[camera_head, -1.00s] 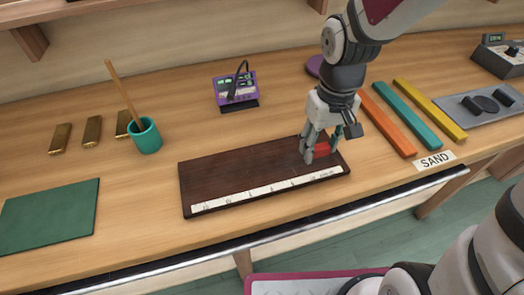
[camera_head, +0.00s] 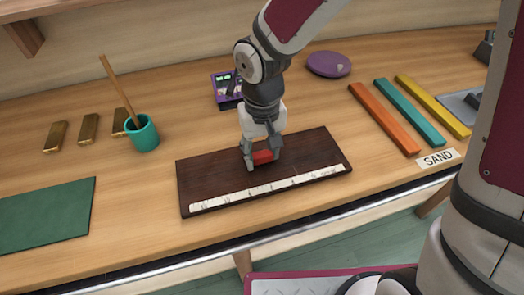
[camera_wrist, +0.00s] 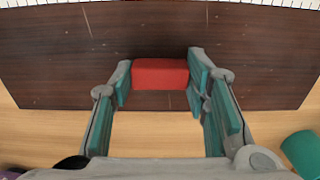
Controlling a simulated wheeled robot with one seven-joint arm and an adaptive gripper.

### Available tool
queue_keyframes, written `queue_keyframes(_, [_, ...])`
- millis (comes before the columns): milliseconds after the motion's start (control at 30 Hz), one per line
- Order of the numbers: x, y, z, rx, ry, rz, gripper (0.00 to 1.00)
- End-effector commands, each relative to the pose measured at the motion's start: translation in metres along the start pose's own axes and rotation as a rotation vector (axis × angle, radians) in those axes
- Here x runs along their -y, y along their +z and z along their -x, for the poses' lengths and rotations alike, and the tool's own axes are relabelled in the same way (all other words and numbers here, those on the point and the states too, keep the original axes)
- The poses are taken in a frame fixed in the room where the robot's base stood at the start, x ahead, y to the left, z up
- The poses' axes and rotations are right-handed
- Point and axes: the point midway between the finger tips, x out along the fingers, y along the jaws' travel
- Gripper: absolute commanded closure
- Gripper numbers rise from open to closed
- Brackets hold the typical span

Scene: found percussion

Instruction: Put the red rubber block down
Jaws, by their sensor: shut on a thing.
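The red rubber block (camera_head: 263,157) is between the fingertips of my gripper (camera_head: 262,160), over the middle of the dark brown board (camera_head: 310,150). The board has a white marked strip (camera_head: 270,188) along its front edge. In the wrist view the red block (camera_wrist: 160,74) is held lengthwise between the teal-padded fingers of my gripper (camera_wrist: 160,82), with the dark board (camera_wrist: 60,60) behind it. I cannot tell whether the block touches the board or hangs just above it.
A teal cup (camera_head: 143,136) with a wooden stick stands left of the board. A purple device (camera_head: 224,88) is behind my gripper. Orange (camera_head: 384,118), teal (camera_head: 409,112) and yellow (camera_head: 433,106) bars lie to the right. A green mat (camera_head: 45,215) lies at the left.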

Motion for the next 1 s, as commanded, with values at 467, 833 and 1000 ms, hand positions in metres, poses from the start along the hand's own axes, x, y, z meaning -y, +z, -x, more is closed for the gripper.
queue_keyframes(467, [0.000,0.000,-0.004,-0.001,0.000,0.000,0.37])
queue_keyframes(833, [0.000,0.000,-0.002,-0.001,0.000,0.000,0.37])
queue_keyframes(1000, [0.000,-0.001,0.018,-0.006,0.001,-0.002,0.37])
